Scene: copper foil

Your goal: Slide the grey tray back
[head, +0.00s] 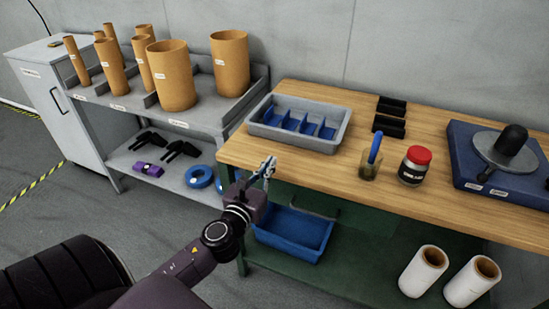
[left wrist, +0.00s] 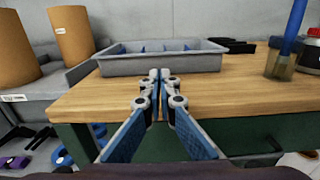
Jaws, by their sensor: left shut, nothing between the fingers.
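The grey tray (head: 300,123) lies on the wooden workbench (head: 420,185), near its left end. Blue dividers stand inside it. In the left wrist view the grey tray (left wrist: 150,62) is straight ahead, beyond the front edge of the bench. My left gripper (head: 268,168) is shut and empty, at the front edge of the bench and in front of the tray. In the left wrist view its fingertips (left wrist: 160,74) meet and appear just below the tray's front wall; I cannot tell whether they touch it. My right gripper is out of view.
Two black blocks (head: 390,115) lie right of the tray. A glass pot with a blue tool (head: 370,165) and a red-lidded jar (head: 414,166) stand nearer the front. A blue bin (head: 293,232) is on the lower shelf. Cardboard tubes (head: 171,75) stand on the left rack.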

